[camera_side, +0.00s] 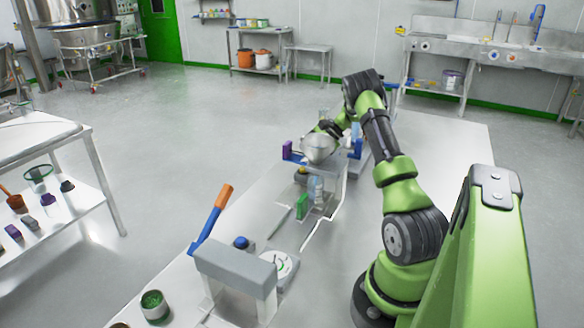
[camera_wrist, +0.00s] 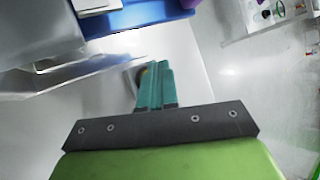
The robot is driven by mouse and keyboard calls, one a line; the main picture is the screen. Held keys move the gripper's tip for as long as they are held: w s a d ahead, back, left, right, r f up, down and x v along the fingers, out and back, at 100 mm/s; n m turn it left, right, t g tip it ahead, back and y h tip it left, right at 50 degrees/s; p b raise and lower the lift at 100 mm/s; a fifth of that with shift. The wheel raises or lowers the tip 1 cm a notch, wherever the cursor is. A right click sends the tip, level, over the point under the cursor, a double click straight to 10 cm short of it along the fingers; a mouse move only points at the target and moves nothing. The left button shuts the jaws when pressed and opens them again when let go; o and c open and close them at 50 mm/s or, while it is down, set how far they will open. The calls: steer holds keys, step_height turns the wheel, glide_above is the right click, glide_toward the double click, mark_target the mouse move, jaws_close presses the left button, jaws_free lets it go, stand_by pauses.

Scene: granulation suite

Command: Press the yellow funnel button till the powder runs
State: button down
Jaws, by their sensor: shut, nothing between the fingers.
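The metal funnel (camera_side: 318,149) sits in a clear stand on the long bench in the side view. A small yellow and dark button-like part (camera_side: 300,174) shows low at the stand's left. In the wrist view a rounded dark and yellowish part (camera_wrist: 141,76), probably the button, lies mostly hidden behind my fingers. My gripper (camera_wrist: 154,66) has its two teal fingers together and empty, overlapping this part in the picture. I cannot tell whether they touch it. In the side view my fingertips are hidden around the funnel. No running powder is visible.
Shiny metal or clear plates (camera_wrist: 60,78) stand close at left in the wrist view, with a blue block (camera_wrist: 135,14) above. In the side view a green block (camera_side: 302,206), an orange-and-blue lever (camera_side: 212,218) and a green-filled jar (camera_side: 154,306) stand nearer on the bench.

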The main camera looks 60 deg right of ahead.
steer(key=shift+r, duration=0.35)
steer(key=shift+r, duration=0.1)
steer(key=shift+r, duration=2.4)
